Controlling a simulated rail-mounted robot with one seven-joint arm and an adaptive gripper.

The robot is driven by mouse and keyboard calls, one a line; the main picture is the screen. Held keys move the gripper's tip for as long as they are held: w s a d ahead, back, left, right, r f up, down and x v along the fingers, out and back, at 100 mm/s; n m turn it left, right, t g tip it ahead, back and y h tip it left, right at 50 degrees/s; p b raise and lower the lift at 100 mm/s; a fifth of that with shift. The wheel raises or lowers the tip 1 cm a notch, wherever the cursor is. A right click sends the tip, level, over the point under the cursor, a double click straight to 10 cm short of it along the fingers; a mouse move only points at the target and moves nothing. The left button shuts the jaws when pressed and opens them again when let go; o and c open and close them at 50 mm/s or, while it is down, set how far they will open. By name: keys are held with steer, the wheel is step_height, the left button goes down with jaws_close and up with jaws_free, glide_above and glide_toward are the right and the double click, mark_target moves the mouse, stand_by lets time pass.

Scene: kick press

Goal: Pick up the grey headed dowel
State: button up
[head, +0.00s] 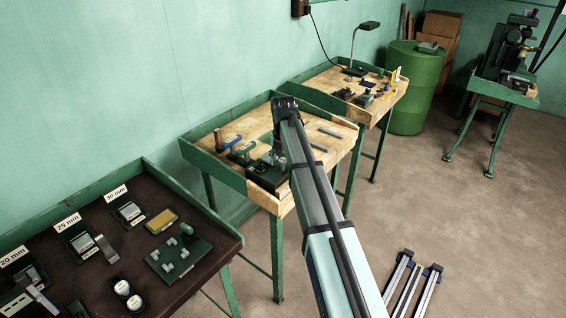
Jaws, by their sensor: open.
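Several small grey pegs with heads stand in or on a dark green block (193,260) on the dark-topped bench at lower left; one grey peg (171,242) is at its upper left. They look like headed dowels, but are too small to be sure, and I cannot tell which is the task's dowel. My arm reaches from the bottom of the head view to the middle bench. My gripper (277,148) hangs below the arm's far end over that bench, small, dark and partly hidden by the arm. It is open, well apart from the green block. I see nothing held.
The middle bench (238,122) has a dark fixture, tools and grey bars. Raised green rims edge the benches. A green drum (412,90) stands behind.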

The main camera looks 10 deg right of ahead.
mark_target(283, 160)
steer(key=shift+f, duration=0.1)
jaws_close()
stand_by(0.3)
step_height(283, 160, up, 20)
steer(key=b, duration=0.5)
steer(key=shift+b, duration=0.3)
